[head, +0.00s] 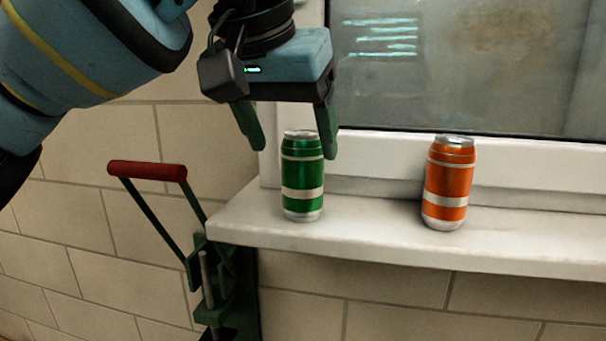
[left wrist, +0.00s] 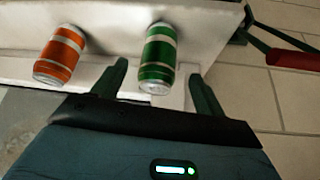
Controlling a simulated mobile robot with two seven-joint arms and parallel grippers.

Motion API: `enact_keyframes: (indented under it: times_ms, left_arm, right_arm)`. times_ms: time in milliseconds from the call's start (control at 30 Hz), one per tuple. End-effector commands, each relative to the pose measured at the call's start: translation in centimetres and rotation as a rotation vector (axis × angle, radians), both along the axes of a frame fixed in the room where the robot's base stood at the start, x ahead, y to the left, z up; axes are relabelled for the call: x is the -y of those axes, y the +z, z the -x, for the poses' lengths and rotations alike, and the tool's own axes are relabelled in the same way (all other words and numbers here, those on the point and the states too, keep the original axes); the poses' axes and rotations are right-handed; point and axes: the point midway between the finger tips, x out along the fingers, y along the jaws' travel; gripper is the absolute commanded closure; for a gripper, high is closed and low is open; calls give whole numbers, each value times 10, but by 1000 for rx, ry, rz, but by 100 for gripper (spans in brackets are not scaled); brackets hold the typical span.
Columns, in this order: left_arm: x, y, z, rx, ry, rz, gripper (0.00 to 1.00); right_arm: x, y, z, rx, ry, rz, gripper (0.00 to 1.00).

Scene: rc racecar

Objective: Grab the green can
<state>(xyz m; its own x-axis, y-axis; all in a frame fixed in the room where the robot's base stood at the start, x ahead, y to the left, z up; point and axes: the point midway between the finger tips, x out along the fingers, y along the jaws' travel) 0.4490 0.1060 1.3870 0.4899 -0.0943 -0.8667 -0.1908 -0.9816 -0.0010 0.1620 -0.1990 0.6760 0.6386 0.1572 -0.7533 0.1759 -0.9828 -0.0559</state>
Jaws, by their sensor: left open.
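The green can (head: 302,178) stands upright on the white window sill, near its left end. It also shows in the left wrist view (left wrist: 158,58). My left gripper (head: 290,148) is open above the can, its green fingers pointing down, one on each side of the can's top. In the left wrist view my left gripper (left wrist: 158,82) has its two fingertips either side of the can's top end, with gaps visible. Nothing is held. My right gripper is in neither view.
An orange can (head: 448,184) stands upright on the sill (head: 370,241) to the right, with clear space between the cans. The window (head: 470,65) is behind. A green lever tool with a red handle (head: 147,171) stands left of the sill's end, before the tiled wall.

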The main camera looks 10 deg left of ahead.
Motion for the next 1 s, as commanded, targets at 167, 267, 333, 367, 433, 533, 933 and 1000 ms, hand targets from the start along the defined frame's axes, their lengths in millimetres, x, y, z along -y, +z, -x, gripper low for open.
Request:
enact_keyframes:
  times_ms: [167,267,333,367,433,533,933,1000]
  left_arm:
    - [1,-6,-4,1,0,1,28]
    - [1,-11,-7,0,0,0,28]
    - [3,-18,-12,-2,0,0,28]
    - [3,-22,-14,-2,0,0,28]
    - [5,-30,-20,-1,0,-1,28]
    - [6,-41,-27,-2,0,0,28]
    - [7,-49,-31,2,-1,1,32]
    - [7,-49,-31,1,0,1,41]
  right_arm:
    - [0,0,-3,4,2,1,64]
    - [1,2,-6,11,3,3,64]
    - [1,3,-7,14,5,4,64]
    - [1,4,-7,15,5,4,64]
    - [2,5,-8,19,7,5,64]
    - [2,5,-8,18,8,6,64]
    - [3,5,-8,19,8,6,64]
    - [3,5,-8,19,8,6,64]
